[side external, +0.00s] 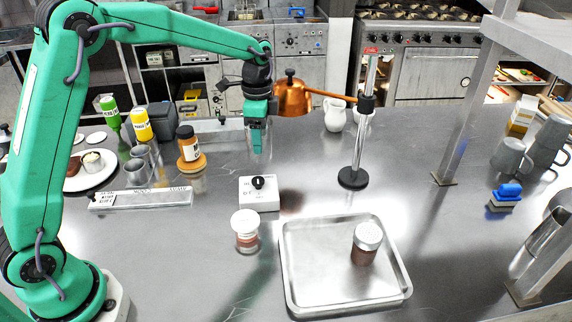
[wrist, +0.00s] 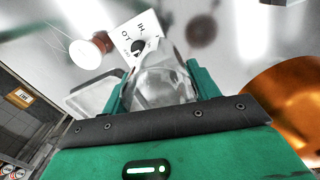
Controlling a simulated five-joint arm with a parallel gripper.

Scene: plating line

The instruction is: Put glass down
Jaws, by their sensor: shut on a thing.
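In the wrist view, my gripper (wrist: 153,84) is shut on a clear glass (wrist: 163,90), which sits between the two green fingers. In the side view the held glass hardly shows against the fingers and the shiny counter. I cannot tell whether its base touches the counter.
A white switch box (side external: 259,200) lies in front of my gripper. A lidded jar (side external: 246,240) stands near a metal tray (side external: 300,290) holding another jar (side external: 366,250).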

